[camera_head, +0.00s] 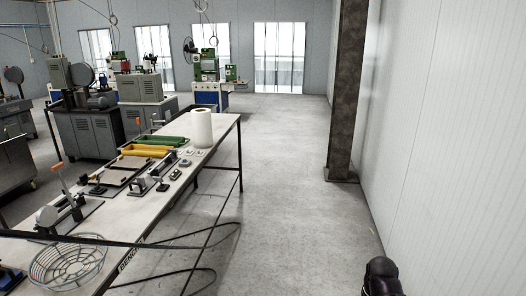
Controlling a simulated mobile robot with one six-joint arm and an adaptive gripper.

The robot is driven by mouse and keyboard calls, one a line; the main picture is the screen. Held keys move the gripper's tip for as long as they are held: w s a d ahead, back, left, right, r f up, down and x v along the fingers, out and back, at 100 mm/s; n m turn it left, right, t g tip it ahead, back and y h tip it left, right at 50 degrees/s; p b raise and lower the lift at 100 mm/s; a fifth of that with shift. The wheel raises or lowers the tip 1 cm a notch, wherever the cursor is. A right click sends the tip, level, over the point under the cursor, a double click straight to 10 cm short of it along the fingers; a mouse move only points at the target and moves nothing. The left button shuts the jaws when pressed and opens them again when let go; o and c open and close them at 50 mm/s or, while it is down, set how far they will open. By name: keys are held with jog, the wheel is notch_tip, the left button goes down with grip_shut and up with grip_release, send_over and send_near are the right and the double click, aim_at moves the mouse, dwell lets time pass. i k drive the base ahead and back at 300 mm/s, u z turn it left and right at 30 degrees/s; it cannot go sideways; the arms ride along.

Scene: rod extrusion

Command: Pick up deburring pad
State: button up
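I cannot pick out the deburring pad for certain. Several small items lie on the long white workbench (225,130), and they are too small to tell apart. Small dark and grey pieces (175,174) lie near its right edge, short of the paper roll. A dark rounded part at the bottom right looks like part of my arm. My gripper's fingers do not show.
On the bench stand a white paper roll (201,128), a green tray (164,142), a yellow tray (148,151) and a wire basket (66,262). A dark column (346,100) stands at the right wall. The floor between is clear.

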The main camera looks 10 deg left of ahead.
aim_at(84, 179)
jog(key=i, duration=3.6)
jog(key=u, duration=1.35)
